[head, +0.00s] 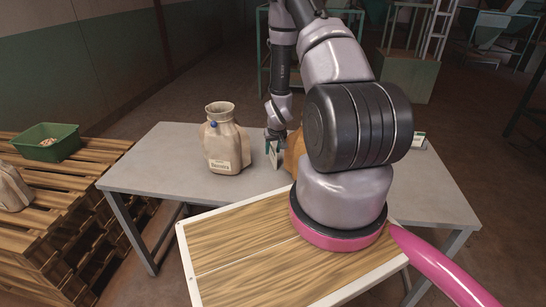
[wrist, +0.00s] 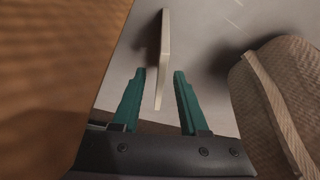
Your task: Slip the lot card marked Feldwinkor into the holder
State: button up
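A thin pale card (wrist: 164,60) stands nearly edge-on in the wrist view, its lower end between the teal fingers of my gripper (wrist: 160,78). Gaps show on both sides of it, so my gripper is open around the card and not pressing on it. In the head view, a small white and green card (head: 273,153) stands on the grey table just below my gripper (head: 275,135). Its writing is too small to read. A beige sack (head: 222,140) with a printed white label (head: 221,165) stands to its left. I cannot make out the Feldwinkor name or a holder for certain.
An orange-brown sack-like thing (head: 292,152) stands right of the card, partly hidden by my arm. Another white and green card (head: 418,140) is at the right of the grey table (head: 150,170). A green bin (head: 47,142) sits on pallets at the left.

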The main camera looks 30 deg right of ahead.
grip_shut()
jog(key=shift+r, duration=0.1)
